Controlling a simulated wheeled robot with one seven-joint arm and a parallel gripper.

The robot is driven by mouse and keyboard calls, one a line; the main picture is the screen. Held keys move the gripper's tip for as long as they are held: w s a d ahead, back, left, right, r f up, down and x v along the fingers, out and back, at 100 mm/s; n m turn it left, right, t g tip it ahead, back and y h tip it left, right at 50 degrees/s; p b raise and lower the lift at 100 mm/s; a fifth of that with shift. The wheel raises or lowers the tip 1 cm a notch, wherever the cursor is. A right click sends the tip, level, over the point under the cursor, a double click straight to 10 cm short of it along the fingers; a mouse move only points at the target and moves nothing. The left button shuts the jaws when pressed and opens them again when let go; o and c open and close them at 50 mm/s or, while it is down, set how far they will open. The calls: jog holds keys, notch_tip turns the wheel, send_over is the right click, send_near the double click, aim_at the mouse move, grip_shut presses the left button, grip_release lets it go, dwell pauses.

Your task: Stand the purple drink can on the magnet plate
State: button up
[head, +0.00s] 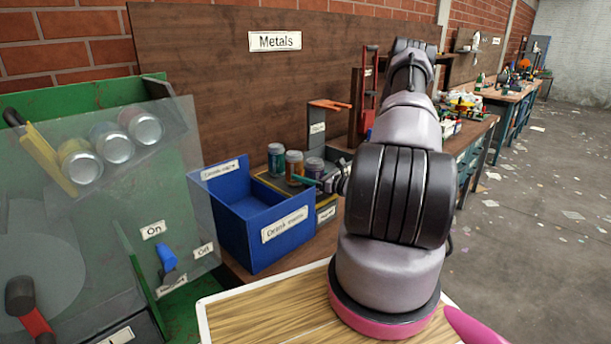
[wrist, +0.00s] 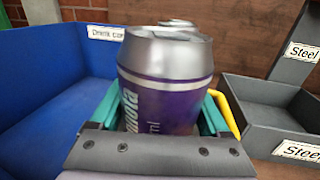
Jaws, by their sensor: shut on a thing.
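The purple drink can (head: 313,168) is upright in my gripper (head: 316,181), at the right end of a short row of cans in the head view. In the wrist view the purple can (wrist: 170,85) stands between the teal fingers of my gripper (wrist: 165,115), which are shut on it. A low dark block with a yellow edge (head: 326,203), seemingly the magnet plate, is below and beside it, partly hidden by the blue bin and my arm. I cannot tell whether the can's base touches it.
A teal can (head: 277,160) and an orange-brown can (head: 294,164) stand just left of the purple one. The blue "Drink cans" bin (head: 285,228) is in front. A green machine (head: 95,100) holds several cans.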

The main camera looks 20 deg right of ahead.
jog(key=shift+f, duration=0.15)
jog(key=o, duration=1.2)
jog(key=shift+c, duration=0.2)
jog(key=shift+s+d, duration=0.1)
jog(key=shift+s, duration=0.05)
jog(key=v, duration=1.1)
jog(key=shift+s+d, duration=0.2)
jog(key=shift+s, duration=0.1)
